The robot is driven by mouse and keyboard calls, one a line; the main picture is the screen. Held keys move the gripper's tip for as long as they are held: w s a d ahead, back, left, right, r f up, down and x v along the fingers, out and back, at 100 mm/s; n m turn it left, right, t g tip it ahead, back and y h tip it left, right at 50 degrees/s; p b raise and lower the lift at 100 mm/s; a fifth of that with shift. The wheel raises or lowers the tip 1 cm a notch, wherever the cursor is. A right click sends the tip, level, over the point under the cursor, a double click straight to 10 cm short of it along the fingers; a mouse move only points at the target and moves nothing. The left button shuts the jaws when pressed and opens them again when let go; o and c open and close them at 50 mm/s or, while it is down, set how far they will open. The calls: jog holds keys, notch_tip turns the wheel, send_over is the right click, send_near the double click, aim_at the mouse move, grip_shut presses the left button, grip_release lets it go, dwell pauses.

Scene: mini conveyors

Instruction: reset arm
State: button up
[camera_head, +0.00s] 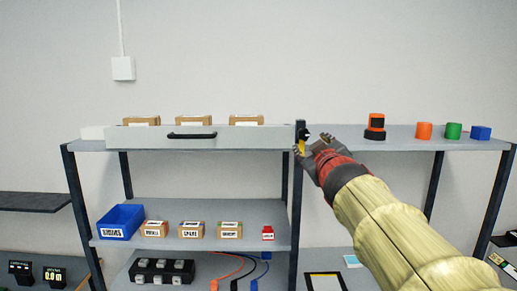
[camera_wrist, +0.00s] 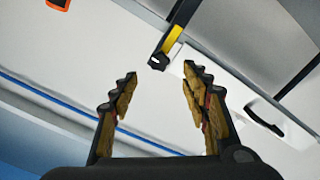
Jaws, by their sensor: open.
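My gripper (camera_head: 306,146) is at the end of my raised arm, in front of the shelf unit's middle post in the head view. In the wrist view my gripper (camera_wrist: 158,95) has its two fingers spread apart, with nothing between them. A black piece with a yellow strip (camera_wrist: 172,40) shows beyond the fingertips in the wrist view. A bit of yellow also shows right by the fingers in the head view; I cannot tell whether they touch.
A drawer with a dark handle (camera_head: 192,135) is left of my gripper. Below are a blue bin (camera_head: 121,221) and small labelled boxes (camera_head: 191,229).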

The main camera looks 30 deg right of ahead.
jog(key=s+a+f+m+g+y+b, duration=0.1)
jog(key=s+f+m+g, duration=0.2)
jog(key=f, duration=0.7)
jog(key=s+f+m+g+y, duration=0.1)
jog(key=s+f+g, duration=0.35)
jog(key=f, duration=0.55)
jog(key=s+a+f+n+g+y+b, duration=0.1)
jog(key=s+a+f+y+b, duration=0.2)
jog(key=a+f, duration=0.9)
jog(key=s+a+f+n+g+y+b, duration=0.1)
jog(key=s+a+f+y+b, duration=0.3)
jog(key=s+a+f, duration=0.6)
jog(key=a+f+n, duration=0.1)
jog(key=a+f, duration=0.1)
jog(key=a, duration=0.6)
jog(key=shift+f+n+y+b, duration=0.3)
jog(key=shift+b, duration=0.05)
jog(key=shift+c, duration=0.5)
